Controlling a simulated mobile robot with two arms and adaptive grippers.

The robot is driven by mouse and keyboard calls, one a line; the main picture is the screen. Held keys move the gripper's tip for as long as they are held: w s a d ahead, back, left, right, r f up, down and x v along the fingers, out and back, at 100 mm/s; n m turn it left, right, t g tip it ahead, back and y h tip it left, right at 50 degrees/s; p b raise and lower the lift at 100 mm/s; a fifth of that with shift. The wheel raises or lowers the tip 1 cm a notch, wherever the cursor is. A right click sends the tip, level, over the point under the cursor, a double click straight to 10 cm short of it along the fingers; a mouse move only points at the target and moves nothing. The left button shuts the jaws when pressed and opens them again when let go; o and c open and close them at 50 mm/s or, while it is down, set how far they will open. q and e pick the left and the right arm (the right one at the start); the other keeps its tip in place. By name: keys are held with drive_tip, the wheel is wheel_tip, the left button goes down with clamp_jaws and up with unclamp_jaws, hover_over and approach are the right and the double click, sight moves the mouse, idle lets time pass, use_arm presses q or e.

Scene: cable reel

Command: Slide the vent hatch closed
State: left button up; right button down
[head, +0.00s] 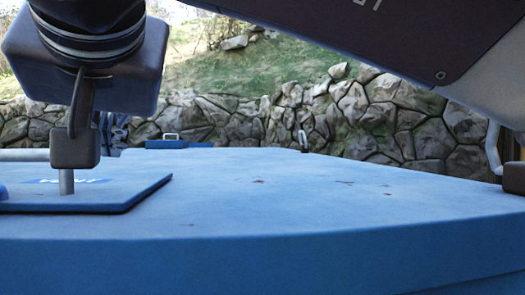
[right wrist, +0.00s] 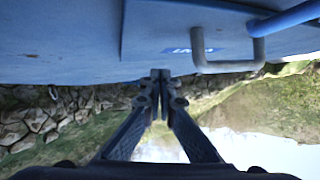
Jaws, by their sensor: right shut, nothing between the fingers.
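The vent hatch is a flat blue plate (head: 120,195) at the left of the blue top, with a partly hidden label. Its grey handle (head: 25,155) stands on it, with one post showing and the rest cut off or hidden. My left gripper is not in view.
The broad blue top (head: 300,195) is clear to the right of the hatch. A small white handle (head: 170,136) and another fitting (head: 303,140) stand at its far edge. A blue bar (right wrist: 285,17) meets the hatch handle. A stone wall (head: 340,115) is behind.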

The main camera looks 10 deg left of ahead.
drive_tip(key=shift+s+r, duration=0.1)
drive_tip(key=shift+s, duration=0.05)
drive_tip(key=s+d+r, duration=0.2)
drive_tip(key=s+d, duration=0.1)
drive_tip(key=s, duration=0.8)
drive_tip(key=shift+s+d, duration=0.2)
drive_tip(key=shift+d, duration=0.2)
drive_tip(key=shift+w, duration=0.15)
